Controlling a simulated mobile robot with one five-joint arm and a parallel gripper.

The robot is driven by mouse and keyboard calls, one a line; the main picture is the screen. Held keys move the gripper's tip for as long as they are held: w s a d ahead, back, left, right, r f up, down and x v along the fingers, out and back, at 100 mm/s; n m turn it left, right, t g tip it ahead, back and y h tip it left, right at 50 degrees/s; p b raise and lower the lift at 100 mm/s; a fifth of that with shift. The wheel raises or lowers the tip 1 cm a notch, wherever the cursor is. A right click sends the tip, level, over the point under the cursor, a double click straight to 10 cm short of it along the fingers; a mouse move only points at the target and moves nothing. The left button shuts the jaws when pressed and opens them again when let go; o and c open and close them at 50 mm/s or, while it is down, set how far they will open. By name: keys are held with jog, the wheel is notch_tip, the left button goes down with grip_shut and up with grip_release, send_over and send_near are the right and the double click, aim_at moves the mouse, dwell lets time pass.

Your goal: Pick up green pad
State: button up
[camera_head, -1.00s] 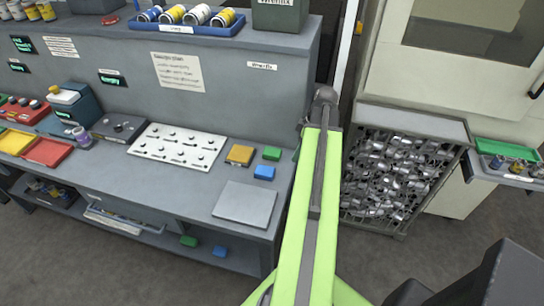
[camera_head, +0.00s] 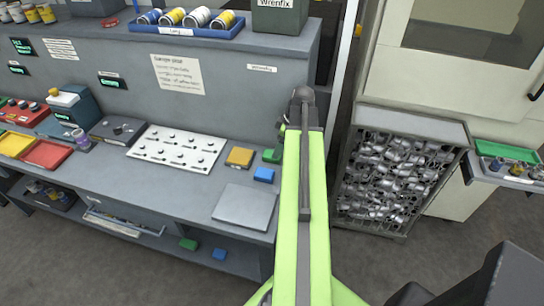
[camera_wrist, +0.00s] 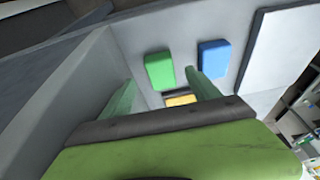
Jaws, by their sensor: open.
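A green pad (camera_head: 271,156) lies on the workbench near its right end, next to a blue pad and an orange block. In the wrist view the green pad (camera_wrist: 159,68) shows beyond and between my two greenish fingers. My gripper (camera_wrist: 161,77) is open and empty, apart from the pad. In the head view my green arm reaches forward beside the bench's right end, and my fingers are mostly hidden behind it. Another green pad (camera_head: 188,244) lies on the lower shelf.
The blue pad (camera_head: 264,174) and orange block (camera_head: 240,157) lie close by. A grey plate (camera_head: 244,206) is in front, and a white pegged board (camera_head: 178,149) is to the left. The bench's upright panel (camera_head: 220,90) rises behind. A bin of metal parts (camera_head: 425,123) stands right.

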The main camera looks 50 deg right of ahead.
jog(key=shift+w+a, duration=0.1)
jog(key=shift+w, duration=0.05)
jog(key=b+x, duration=0.5)
jog(key=shift+w+a+f, duration=0.15)
jog(key=shift+w+a, duration=0.05)
jog(key=shift+w, duration=0.15)
jog(key=c, duration=1.4)
